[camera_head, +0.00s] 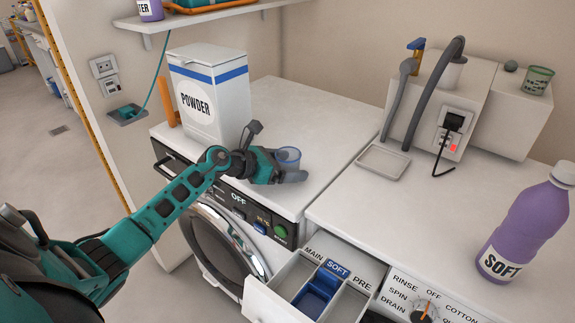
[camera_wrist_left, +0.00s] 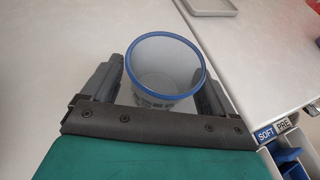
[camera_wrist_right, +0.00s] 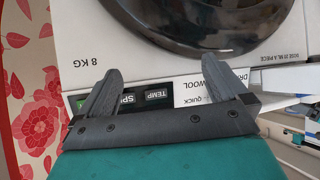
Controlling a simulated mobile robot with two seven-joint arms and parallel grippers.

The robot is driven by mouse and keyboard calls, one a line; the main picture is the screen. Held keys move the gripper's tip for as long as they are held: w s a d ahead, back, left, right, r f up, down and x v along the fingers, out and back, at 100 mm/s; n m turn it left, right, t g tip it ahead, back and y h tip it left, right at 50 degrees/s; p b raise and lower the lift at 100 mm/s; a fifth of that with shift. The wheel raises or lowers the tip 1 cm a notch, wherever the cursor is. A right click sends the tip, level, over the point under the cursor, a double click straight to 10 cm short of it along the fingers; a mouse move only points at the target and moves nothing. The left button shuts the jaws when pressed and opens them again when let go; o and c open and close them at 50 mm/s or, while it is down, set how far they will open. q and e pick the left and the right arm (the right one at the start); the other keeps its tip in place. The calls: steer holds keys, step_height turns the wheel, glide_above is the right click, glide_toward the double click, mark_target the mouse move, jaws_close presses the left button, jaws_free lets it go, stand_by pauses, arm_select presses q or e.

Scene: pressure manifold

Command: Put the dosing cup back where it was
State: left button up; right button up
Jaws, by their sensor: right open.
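The dosing cup (camera_head: 289,156) is a clear grey cup with a blue rim. It is over the top of the left washing machine, near its front right edge. My left gripper (camera_head: 277,170) is shut on the cup, one finger on each side. In the left wrist view the cup (camera_wrist_left: 165,70) sits between the fingers with its open rim facing the camera. I cannot tell whether its base touches the machine top. My right gripper (camera_wrist_right: 160,88) is open and empty in front of a washing machine's control panel. It is not in the head view.
A powder box (camera_head: 212,95) stands on the left machine's top. On the right machine are a shallow tray (camera_head: 383,161), a purple SOFT bottle (camera_head: 527,222) and an open detergent drawer (camera_head: 316,290). The left machine's top behind the cup is clear.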

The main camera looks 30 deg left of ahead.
arm_select(q)
steer(key=shift+r, duration=0.25)
steer(key=v, duration=1.2)
steer(key=shift+p, duration=0.35)
steer(key=shift+f, duration=0.15)
steer(key=shift+a, duration=0.1)
